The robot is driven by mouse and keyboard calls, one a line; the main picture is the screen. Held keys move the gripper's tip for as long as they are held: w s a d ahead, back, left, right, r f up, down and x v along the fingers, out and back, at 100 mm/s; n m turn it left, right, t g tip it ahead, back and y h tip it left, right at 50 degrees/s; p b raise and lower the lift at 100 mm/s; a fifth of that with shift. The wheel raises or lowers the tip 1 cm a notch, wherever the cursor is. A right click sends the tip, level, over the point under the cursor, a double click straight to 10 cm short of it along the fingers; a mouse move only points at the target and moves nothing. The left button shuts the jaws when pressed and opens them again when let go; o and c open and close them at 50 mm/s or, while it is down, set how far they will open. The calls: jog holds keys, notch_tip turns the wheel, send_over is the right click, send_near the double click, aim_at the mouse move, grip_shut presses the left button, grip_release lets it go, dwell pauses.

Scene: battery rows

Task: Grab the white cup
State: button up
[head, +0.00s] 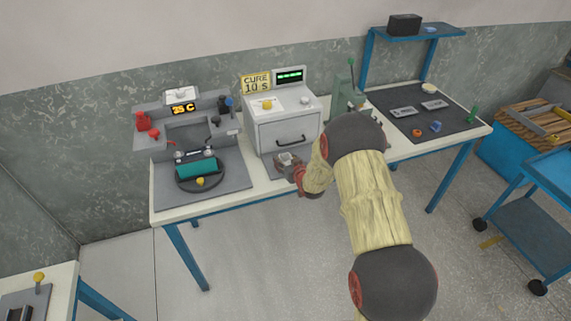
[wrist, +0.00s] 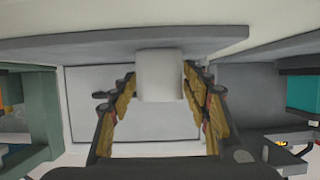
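The white cup (wrist: 160,76) shows in the wrist view as a plain pale cylinder between the two fingers of my gripper (wrist: 160,82). The fingertips lie close along both its sides. I cannot tell whether they press on it or leave a thin gap. In the head view my gripper (head: 290,165) is low in front of the grey curing box, at the bench's front edge. A small pale patch shows between its fingers there, too small to make out clearly.
The curing box (head: 288,124), with a dark handle, stands behind my gripper. Left of it is a station with a teal cylinder (head: 197,167). A green press (head: 344,98) stands to the right, beside a dark mat (head: 440,119) with small parts.

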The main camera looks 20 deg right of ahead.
jog(key=c, duration=0.6)
jog(key=shift+c, duration=0.3)
jog(key=shift+r, duration=0.15)
